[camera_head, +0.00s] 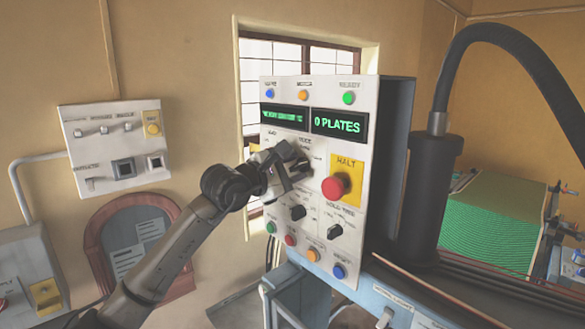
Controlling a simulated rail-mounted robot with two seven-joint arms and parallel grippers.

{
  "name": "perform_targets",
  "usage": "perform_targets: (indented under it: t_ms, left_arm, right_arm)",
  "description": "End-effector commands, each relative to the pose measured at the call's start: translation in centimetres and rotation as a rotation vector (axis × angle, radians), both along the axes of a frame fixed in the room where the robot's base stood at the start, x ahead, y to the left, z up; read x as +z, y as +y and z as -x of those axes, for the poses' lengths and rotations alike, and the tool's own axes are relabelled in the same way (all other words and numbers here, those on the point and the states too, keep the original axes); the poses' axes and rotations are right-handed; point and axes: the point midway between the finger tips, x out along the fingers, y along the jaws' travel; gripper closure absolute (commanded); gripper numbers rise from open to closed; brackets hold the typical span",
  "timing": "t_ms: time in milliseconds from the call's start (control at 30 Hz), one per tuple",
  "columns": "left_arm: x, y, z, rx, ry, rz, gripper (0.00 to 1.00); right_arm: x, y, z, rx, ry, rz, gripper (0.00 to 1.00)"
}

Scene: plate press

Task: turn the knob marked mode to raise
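The white control panel (318,215) stands in the middle, with small labels over its dials. The label that seems to read MODE sits in the upper middle of the panel, above a dark knob (303,168). My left gripper (289,168) comes in from the left and is right at this knob, covering part of it and the dial markings. Its fingers look close to or against the knob; I cannot tell whether they grip it. The knob's pointer and setting are hidden. My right gripper is not in view.
A red HALT button (336,187) on a yellow plate is just right of the knob. Smaller dark knobs (298,212) and coloured buttons sit below. Green displays (339,124) are above. A thick black hose (520,65) and a green plate stack (494,222) stand right.

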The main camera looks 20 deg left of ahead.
Motion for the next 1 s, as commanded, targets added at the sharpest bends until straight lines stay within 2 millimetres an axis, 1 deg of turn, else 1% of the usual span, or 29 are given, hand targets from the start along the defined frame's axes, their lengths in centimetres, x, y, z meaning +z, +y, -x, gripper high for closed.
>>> perform_targets:
  t_ms: [67,467,767,1000]
  left_arm:
    - [0.0,0.0,0.0,0.0,0.0,0.0,0.62]
    - [0.0,0.0,0.0,0.0,0.0,0.0,1.0]
    - [-0.1,0.0,0.0,0.0,0.007,0.014,1.0]
    - [-0.3,0.0,0.0,0.0,0.059,0.116,1.0]
  right_arm:
    - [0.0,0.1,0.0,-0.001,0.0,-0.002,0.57]
    - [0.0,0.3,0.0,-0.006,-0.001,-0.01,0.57]
    - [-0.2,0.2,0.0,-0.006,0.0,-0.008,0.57]
    - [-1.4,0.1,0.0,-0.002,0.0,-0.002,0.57]
